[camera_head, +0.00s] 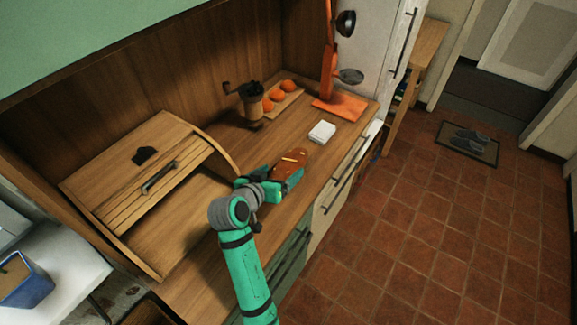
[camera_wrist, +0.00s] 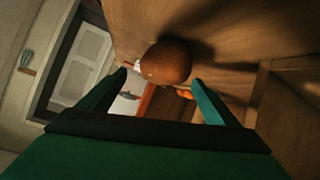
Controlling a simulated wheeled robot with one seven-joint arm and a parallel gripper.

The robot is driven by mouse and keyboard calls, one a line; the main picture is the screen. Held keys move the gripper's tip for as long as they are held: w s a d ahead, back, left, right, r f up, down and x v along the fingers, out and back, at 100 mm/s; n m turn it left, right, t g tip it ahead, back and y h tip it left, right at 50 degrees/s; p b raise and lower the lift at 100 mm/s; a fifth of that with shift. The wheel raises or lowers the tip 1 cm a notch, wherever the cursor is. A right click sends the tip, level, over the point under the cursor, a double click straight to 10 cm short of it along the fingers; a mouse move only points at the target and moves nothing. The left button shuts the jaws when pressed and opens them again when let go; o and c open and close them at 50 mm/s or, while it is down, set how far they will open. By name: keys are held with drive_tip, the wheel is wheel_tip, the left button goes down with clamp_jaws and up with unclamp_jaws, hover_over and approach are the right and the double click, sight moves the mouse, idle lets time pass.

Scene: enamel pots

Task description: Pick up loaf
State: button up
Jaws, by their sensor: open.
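The loaf (camera_head: 289,164) is brown and rounded and lies on the wooden counter, near its front edge. It also shows in the wrist view (camera_wrist: 166,62), ahead of the fingertips and between their lines. My gripper (camera_head: 284,178) is right at the loaf, with a green finger on its near right side in the head view. In the wrist view my gripper (camera_wrist: 160,78) has its two green fingers wide apart, with the loaf beyond or just between the tips. I cannot tell whether either finger touches it. Part of the loaf is hidden by my gripper in the head view.
A wooden bread box (camera_head: 135,175) stands left of my gripper. A white block (camera_head: 322,131) lies behind the loaf. A grinder (camera_head: 251,104), oranges on a board (camera_head: 284,101) and an orange scale-like stand (camera_head: 340,105) are further back. Bare counter lies in front of the grinder.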

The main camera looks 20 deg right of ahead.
sight(283, 169)
drive_tip(key=shift+x, duration=2.55)
drive_tip(key=c, duration=1.4)
drive_tip(key=shift+w, duration=0.15)
drive_tip(key=shift+c, duration=0.2)
